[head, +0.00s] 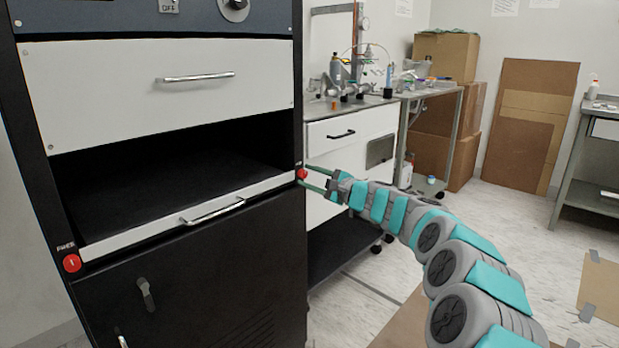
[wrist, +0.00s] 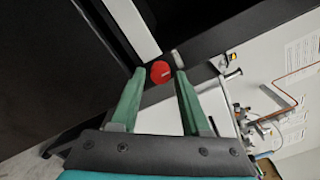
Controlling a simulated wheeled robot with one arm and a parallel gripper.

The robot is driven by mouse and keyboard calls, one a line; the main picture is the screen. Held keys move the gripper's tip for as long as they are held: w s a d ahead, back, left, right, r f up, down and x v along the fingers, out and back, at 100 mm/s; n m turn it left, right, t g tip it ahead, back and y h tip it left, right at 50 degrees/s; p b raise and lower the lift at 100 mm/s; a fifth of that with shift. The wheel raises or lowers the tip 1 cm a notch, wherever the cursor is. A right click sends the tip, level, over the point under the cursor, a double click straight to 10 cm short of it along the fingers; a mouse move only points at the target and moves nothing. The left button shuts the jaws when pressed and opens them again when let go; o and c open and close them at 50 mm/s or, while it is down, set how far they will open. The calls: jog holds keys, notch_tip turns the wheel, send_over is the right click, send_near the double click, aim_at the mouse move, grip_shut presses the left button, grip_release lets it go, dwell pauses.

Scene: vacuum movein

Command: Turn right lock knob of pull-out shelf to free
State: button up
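The right lock knob (head: 302,173) is a small red disc on the cabinet's black front frame, at the right end of the pull-out shelf (head: 150,232). In the wrist view the knob (wrist: 161,72) shows a short pale mark on its face. My gripper (wrist: 160,75) has its two green fingers apart, one on each side of the knob, with small gaps seeming to show. In the head view my gripper (head: 308,176) reaches the knob from the right. The left lock knob (head: 71,263), also red, has a white upright mark and a "FREE" label above it.
The shelf's front bar has a metal handle (head: 212,211). A white drawer (head: 160,85) is above, and a black door (head: 200,285) with a latch is below. A white bench cabinet (head: 350,140) stands close behind my gripper. Cardboard boxes (head: 445,55) are farther back.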

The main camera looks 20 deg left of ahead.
jog(key=shift+o, duration=1)
jog(key=b+v, duration=0.1)
jog(key=v, duration=0.6)
jog(key=shift+s+d, duration=0.2)
jog(key=shift+d, duration=0.15)
